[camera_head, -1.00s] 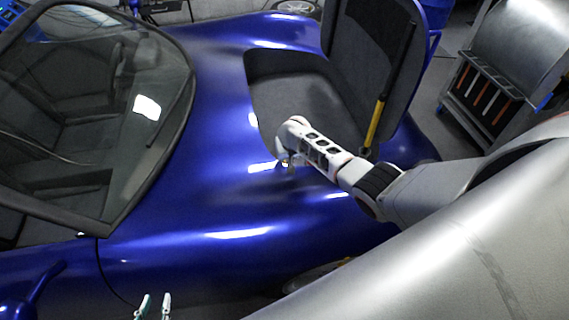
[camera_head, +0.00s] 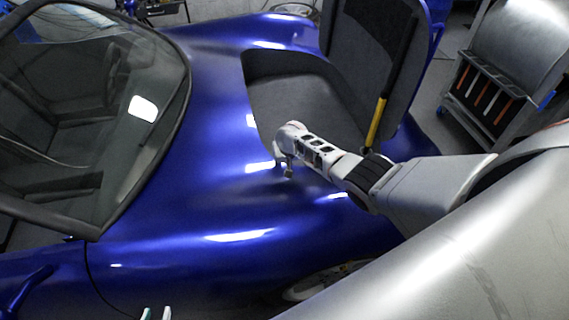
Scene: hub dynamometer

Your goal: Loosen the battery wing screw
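I cannot make out the battery or its wing screw in the head view. The blue car (camera_head: 190,215) has an open compartment (camera_head: 285,98) with a dark lining under a raised lid (camera_head: 375,55). My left gripper (camera_head: 156,314) shows only as two pale fingertips at the bottom edge, apart with nothing seen between them, in front of the car's side. My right arm reaches in from the right over the car body. Its small grey end, my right gripper (camera_head: 288,171), is by the compartment's near edge; its fingers are too small to read.
A yellow-and-black strut (camera_head: 376,122) stands by the raised lid, close behind my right arm. A metal cabinet (camera_head: 505,70) with hanging tools stands at the upper right. The car's windscreen (camera_head: 95,110) fills the left. Grey floor shows between car and cabinet.

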